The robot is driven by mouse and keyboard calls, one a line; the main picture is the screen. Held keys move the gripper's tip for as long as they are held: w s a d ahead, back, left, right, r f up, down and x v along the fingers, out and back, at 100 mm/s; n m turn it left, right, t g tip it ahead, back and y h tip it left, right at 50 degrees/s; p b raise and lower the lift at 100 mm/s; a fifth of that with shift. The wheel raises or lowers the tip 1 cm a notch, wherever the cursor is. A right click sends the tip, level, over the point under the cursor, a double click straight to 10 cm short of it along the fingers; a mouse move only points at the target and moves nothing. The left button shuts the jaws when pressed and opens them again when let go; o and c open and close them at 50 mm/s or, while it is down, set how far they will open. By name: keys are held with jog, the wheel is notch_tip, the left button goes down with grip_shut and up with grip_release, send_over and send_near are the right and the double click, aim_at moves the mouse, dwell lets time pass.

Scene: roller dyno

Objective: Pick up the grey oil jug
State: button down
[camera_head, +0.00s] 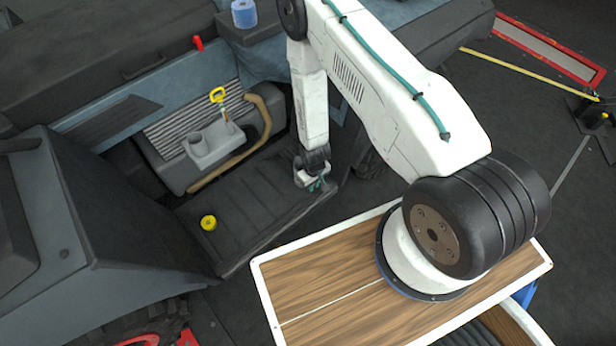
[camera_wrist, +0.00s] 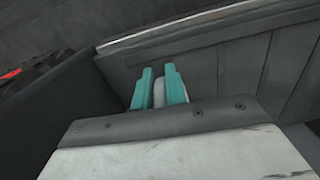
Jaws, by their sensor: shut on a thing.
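My gripper (camera_wrist: 158,76) shows two teal fingers close together in the wrist view, with a small pale grey piece (camera_wrist: 159,93) between them. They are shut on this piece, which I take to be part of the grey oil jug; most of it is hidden. In the head view my gripper (camera_head: 316,184) hangs low at the right end of the dark ribbed floor panel. A whitish shape shows beside the fingers, too small to make out. No whole jug shows clearly in either view.
A round yellow item (camera_head: 208,222) lies on the panel (camera_head: 255,215). A blue roll (camera_head: 243,14) and a small red item (camera_head: 198,43) are farther back.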

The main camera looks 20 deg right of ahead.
jog(key=shift+r, duration=0.1)
jog(key=shift+r, duration=1.7)
jog(key=s+a+r, duration=0.1)
jog(key=s+a, duration=0.3)
jog(key=s, duration=1.1)
jog(key=shift+s+r, duration=0.2)
